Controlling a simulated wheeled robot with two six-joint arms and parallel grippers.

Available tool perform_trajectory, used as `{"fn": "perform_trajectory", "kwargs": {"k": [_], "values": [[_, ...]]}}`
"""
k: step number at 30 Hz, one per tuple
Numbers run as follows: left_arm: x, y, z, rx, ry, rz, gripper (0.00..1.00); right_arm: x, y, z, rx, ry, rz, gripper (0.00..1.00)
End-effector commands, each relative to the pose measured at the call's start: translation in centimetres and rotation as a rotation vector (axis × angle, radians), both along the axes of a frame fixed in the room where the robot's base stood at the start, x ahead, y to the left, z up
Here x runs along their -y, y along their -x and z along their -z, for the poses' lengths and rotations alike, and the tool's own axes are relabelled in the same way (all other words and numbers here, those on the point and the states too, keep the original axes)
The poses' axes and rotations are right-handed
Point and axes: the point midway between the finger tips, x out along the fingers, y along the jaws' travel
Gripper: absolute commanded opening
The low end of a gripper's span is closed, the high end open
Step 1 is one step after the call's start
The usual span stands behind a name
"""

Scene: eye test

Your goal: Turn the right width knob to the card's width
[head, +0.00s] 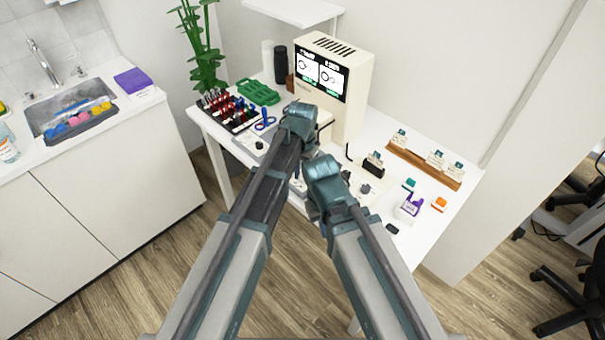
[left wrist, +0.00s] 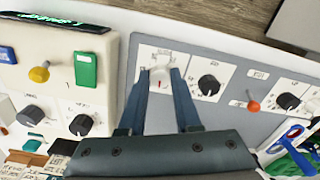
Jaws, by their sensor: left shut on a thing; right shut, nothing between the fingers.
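My left gripper (left wrist: 160,77) is shut on a pale knob (left wrist: 160,63) on a grey panel (left wrist: 228,120) in the left wrist view. The small labels are unreadable, so I cannot tell which is the right width knob. In the head view my left gripper (head: 300,120) is over the desk before the monitor. My right gripper (head: 324,172) is lower and nearer, shut and empty; its fingertips are hidden. A card stands in a black holder (head: 373,170) right of it.
A beige machine (head: 340,70) with a lit screen (head: 320,75) stands behind the grippers. A wooden rack (head: 420,166) of cards is on the right. Green (head: 258,92) and coloured tools lie at the left. The desk's right end holds small loose items, including a purple one (head: 411,204).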

Motion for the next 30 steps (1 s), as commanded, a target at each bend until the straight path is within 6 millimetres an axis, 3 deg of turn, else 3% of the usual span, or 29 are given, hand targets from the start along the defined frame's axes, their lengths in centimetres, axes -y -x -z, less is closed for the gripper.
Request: {"fn": "perform_trajectory", "kwargs": {"k": [18, 30], "values": [[0.03, 0.03, 0.01, 0.0, 0.0, -0.553, 0.0, 0.0, 0.0, 0.01, 0.0, 0.0, 0.0, 0.0], [0.05, 0.04, 0.01, -0.001, 0.0, -0.821, 0.0, 0.0, 0.0, 0.01, 0.0, 0.0, 0.0, 0.0]]}}
